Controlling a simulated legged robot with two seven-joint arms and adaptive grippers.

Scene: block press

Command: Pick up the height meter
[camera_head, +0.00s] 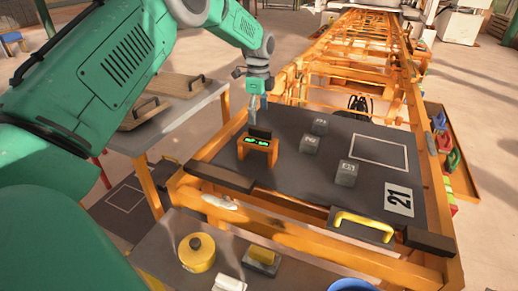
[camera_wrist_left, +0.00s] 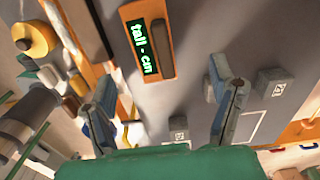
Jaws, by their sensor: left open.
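The height meter (camera_head: 258,152) is an orange block with green lit digits and a black bar on top. It stands upright on the dark table top, left of the grey blocks. In the left wrist view the meter (camera_wrist_left: 148,42) shows its green display, reading like "tall - cm", and a dark bar beside it. My left gripper (camera_head: 258,110) is above and just behind the meter, fingers pointing down. In the left wrist view its two fingers (camera_wrist_left: 164,78) are spread apart with nothing between them. My right gripper is not in view.
Three grey blocks (camera_head: 320,127) (camera_head: 309,144) (camera_head: 347,173) stand right of the meter. A yellow handle (camera_head: 364,225) is at the front edge. A yellow round object (camera_head: 197,254) sits on the lower shelf.

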